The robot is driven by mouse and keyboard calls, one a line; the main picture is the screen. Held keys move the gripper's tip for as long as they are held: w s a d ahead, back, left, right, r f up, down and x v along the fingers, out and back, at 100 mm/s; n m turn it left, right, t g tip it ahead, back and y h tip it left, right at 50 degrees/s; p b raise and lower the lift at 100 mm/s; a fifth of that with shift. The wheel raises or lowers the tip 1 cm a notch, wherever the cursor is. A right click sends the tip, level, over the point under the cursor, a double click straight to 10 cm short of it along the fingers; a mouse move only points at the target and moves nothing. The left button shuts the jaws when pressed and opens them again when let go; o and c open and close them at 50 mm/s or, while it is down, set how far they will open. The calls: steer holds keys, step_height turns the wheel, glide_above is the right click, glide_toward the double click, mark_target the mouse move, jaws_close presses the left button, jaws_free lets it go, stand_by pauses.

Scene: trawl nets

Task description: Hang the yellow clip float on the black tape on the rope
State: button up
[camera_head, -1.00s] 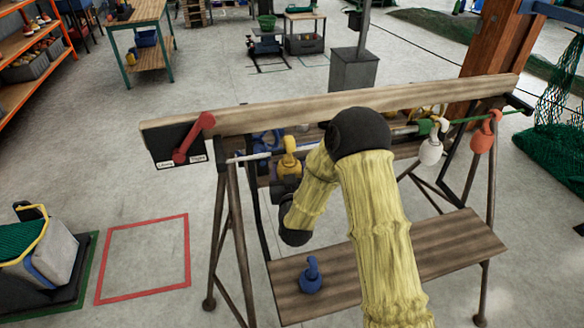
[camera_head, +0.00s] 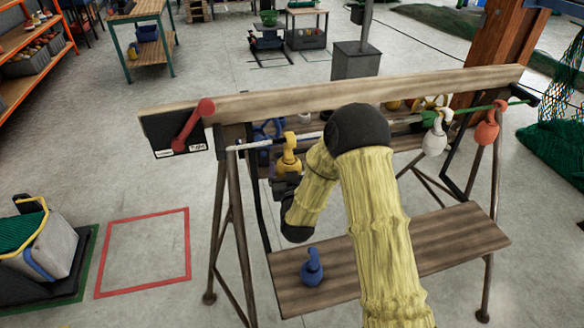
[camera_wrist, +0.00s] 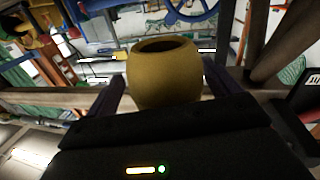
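The yellow clip float (camera_head: 288,158) is upright in my gripper (camera_head: 287,171), its hook top level with or just above the rope (camera_head: 255,145). I cannot tell whether the hook is over the rope or in front of it. In the wrist view the float's round yellow body (camera_wrist: 165,75) sits between the two dark fingers of my gripper (camera_wrist: 165,88). The rope is white on the left and green on the right; my arm hides its middle. I cannot make out the black tape clearly.
A white float (camera_head: 434,140) and a red float (camera_head: 487,130) hang on the rope at the right. A blue float (camera_head: 312,267) stands on the lower plank (camera_head: 440,240). A wooden beam (camera_head: 260,102) runs behind the rope. A red lever (camera_head: 194,124) is at the left end.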

steer(key=shift+a, duration=0.1)
steer(key=s+d+p, duration=0.1)
steer(key=s+p, duration=0.7)
steer(key=s, duration=0.9)
steer(key=shift+s+d, duration=0.15)
steer(key=shift+d, duration=0.05)
stand_by(0.7)
stand_by(0.6)
